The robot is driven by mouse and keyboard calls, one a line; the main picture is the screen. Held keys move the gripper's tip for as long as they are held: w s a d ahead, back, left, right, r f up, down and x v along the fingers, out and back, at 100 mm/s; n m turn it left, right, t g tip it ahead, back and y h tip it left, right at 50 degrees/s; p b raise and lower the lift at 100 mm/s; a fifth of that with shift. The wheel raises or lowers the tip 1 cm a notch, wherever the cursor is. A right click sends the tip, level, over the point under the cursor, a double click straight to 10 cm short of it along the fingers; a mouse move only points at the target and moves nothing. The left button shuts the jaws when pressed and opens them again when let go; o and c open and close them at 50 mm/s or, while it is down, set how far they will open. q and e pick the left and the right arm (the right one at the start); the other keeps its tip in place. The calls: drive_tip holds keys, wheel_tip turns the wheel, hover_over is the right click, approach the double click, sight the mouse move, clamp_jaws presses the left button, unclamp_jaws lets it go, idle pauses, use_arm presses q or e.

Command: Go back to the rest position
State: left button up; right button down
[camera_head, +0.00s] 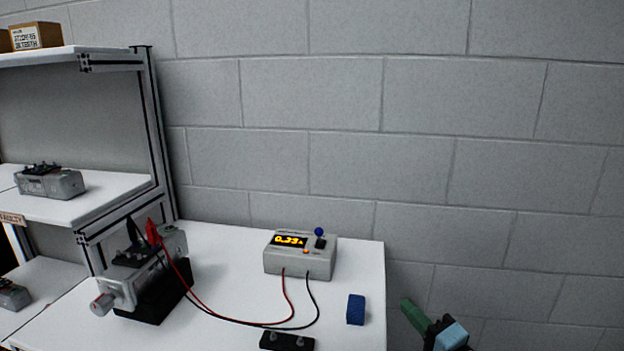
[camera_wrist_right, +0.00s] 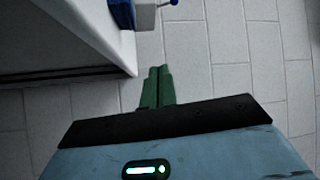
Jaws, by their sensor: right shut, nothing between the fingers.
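My right gripper (camera_head: 408,304) shows at the lower right of the head view, just off the right edge of the white table (camera_head: 228,240). In the right wrist view its green fingers (camera_wrist_right: 157,88) are together with nothing between them, beside the table edge. My left gripper is in neither view. On the table, a grey servo (camera_head: 172,245) sits tilted on a black stand, with red and black clips on it. Red and black leads run from it to a grey meter box (camera_head: 300,262) with a lit yellow display and a blue-knobbed lever.
A blue block (camera_head: 356,309) stands near the table's right edge. A black piece with two knobs (camera_head: 287,341) lies at the front. At left, a shelf rack (camera_head: 150,130) holds another servo (camera_head: 50,183) and a cardboard box (camera_head: 37,36). Right of the table is open room before a grey wall.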

drive_tip(key=s+a+f+n+g+h+p, duration=0.25)
drive_tip(key=s+f+n+g, duration=0.2)
drive_tip(key=s+f, duration=1.15)
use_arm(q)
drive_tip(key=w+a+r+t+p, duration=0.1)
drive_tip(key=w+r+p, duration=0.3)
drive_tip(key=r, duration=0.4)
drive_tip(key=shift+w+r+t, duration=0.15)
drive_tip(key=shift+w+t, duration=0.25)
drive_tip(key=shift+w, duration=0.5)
use_arm(e)
drive_tip(key=s+d+f+n+g+h, duration=0.1)
drive_tip(key=s+f+n, duration=0.1)
drive_tip(key=s, duration=0.6)
drive_tip(key=s+d+f+n+g+h, duration=0.1)
drive_tip(key=s+f+n, duration=0.2)
drive_tip(key=s, duration=0.6)
drive_tip(key=s+d+f+n+g+h, duration=0.1)
drive_tip(key=s+f+n+g+h, duration=0.1)
drive_tip(key=s, duration=0.7)
drive_tip(key=shift+f+n, duration=0.35)
drive_tip(key=shift+f, duration=0.45)
drive_tip(key=shift+s+d, duration=0.1)
